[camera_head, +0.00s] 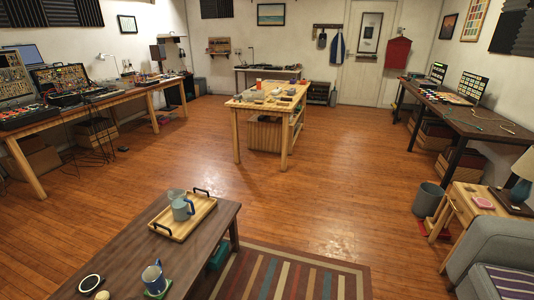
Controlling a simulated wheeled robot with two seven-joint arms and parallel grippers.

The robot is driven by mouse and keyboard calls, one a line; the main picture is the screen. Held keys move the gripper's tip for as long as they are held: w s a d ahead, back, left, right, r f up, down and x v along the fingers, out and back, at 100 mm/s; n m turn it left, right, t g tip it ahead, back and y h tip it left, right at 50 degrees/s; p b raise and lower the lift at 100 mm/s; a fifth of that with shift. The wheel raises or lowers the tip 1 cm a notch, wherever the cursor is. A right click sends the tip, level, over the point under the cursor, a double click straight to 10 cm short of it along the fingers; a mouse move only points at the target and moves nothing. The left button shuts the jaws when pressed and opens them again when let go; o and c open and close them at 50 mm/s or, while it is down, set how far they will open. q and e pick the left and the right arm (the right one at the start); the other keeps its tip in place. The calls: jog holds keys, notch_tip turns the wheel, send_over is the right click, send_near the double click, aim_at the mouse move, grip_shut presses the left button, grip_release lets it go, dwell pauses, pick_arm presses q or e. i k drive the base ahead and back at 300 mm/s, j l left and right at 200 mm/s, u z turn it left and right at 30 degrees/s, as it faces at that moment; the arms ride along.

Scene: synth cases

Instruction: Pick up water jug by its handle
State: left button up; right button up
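A teal, jug-like vessel (181,210) with a handle on its right side stands upright on a wooden tray (164,232). A clear glass-like shape (175,194) shows right behind it; I cannot tell whether the two are one piece or separate. The tray has dark handles and rests on the dark wooden coffee table (115,257) at the lower left. A blue and white mug-like vessel (153,277) stands near the table's front on a green coaster. Neither of my grippers is in view.
A round white-rimmed item (90,283) lies on the coffee table. A striped rug (290,278) and a grey sofa (500,255) are to the right. A wooden workbench (268,105) stands mid-room. Open wooden floor (320,200) lies between.

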aim_at(179, 201)
jog(key=i+l+u, duration=0.1)
jog(key=i, duration=0.3)
jog(key=i+l+u, duration=0.1)
jog(key=i, duration=0.3)
jog(key=i+l+u, duration=0.15)
jog(key=i, duration=0.25)
